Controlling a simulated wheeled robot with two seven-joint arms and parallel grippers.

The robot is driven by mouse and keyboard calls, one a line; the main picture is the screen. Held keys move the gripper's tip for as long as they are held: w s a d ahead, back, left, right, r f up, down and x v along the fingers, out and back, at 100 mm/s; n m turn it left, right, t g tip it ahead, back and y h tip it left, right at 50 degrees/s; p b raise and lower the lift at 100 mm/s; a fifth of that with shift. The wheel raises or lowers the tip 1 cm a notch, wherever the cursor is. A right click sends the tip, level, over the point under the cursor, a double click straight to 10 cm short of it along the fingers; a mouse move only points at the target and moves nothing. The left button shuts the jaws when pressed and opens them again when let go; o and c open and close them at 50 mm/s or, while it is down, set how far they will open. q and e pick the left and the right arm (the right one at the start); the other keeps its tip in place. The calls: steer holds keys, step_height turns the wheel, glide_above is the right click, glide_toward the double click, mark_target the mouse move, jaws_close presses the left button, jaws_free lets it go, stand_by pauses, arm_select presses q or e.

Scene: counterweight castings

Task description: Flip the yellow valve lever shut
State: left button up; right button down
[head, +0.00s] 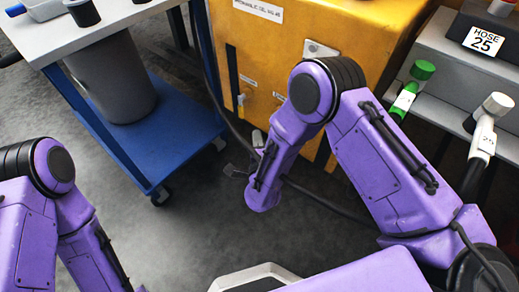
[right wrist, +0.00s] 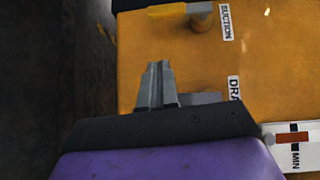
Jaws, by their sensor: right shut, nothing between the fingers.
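The yellow valve lever (head: 241,99) is on the front of the yellow cabinet, at its lower left. It hangs roughly vertical in the head view.
The yellow cabinet (head: 275,45) carries a DRAIN label (right wrist: 234,88) and a MIN gauge strip (right wrist: 293,138). A blue cart (head: 160,165) with a grey bin (head: 115,85) stands left. Green-capped (head: 406,92) and white-capped (head: 484,135) hose fittings are at right. A dark hose crosses the floor.

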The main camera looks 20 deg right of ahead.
steer(key=v, duration=0.5)
steer(key=shift+s+a+f, duration=0.2)
steer(key=shift+s+a, duration=0.05)
steer(key=shift+a, duration=0.1)
